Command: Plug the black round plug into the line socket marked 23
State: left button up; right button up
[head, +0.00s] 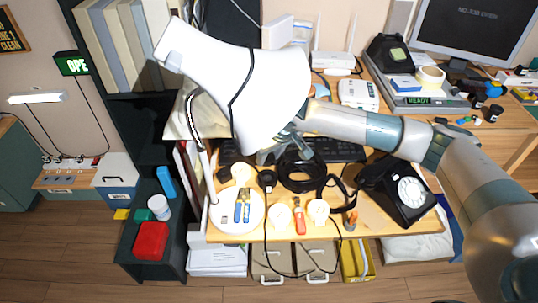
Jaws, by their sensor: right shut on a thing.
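A black round plug (267,178) shows just below the fingers of my right gripper (268,158), over the desk. The gripper is shut, apparently on this plug; the lamp shade and the small size hide the exact grip. A thin black cord runs from the plug down past the desk's front edge and loops back up. A black dial phone (398,190) stands at the right of the desk. I cannot make out a socket marked 23. My left gripper is not in view.
A large white lamp shade (260,75) blocks the upper middle. A socket strip (68,164) is at left.

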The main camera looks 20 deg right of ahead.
aim_at(270, 166)
jog(key=shift+f+b, duration=0.4)
jog(key=shift+f, duration=1.35)
jog(key=shift+f+b, duration=0.25)
jog(key=shift+b, duration=0.1)
jog(key=shift+f, duration=0.65)
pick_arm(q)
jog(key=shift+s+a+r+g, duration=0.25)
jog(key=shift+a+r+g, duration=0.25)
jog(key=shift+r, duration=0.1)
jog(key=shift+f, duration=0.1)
